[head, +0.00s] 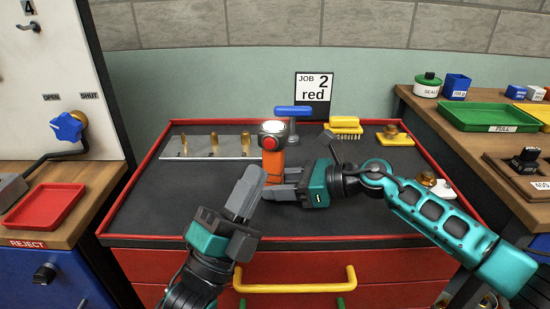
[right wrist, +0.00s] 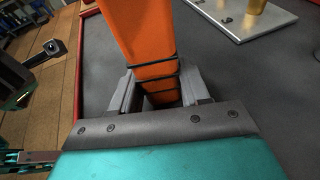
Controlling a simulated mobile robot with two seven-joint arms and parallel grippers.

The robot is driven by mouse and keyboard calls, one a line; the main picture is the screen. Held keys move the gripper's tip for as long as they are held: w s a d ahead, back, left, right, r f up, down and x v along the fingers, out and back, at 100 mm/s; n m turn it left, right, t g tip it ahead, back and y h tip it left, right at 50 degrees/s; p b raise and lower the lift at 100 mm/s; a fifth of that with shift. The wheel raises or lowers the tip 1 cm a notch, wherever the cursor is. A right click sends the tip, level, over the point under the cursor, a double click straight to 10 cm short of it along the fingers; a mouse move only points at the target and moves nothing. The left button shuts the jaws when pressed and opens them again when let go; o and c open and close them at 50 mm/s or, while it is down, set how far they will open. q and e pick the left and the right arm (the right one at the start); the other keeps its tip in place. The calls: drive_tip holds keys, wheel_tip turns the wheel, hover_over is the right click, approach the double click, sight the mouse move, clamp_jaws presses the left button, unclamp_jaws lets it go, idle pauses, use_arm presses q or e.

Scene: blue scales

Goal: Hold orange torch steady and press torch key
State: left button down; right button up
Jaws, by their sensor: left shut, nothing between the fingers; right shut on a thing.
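The orange torch (head: 272,162) stands upright on the dark top of the red-edged cabinet in the head view. Its head is dark with a pale top, and the red torch key (head: 269,143) faces me. My right gripper (head: 283,187) is shut around the torch's lower body. In the right wrist view the orange torch (right wrist: 148,45) rises between the fingers of my right gripper (right wrist: 160,95). My left gripper (head: 250,180) is shut and empty. Its fingertips are just below and left of the key, apart from it as far as I can see.
A metal plate with brass pieces (head: 205,156) lies left of the torch. A blue-handled stand (head: 293,112), a yellow brush (head: 345,128) and a yellow block with a brass knob (head: 394,138) are behind. A "JOB 2 red" sign (head: 314,87) stands at the back. The cabinet's left front is clear.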

drive_tip(key=o, duration=0.9)
drive_tip(key=shift+c, duration=0.2)
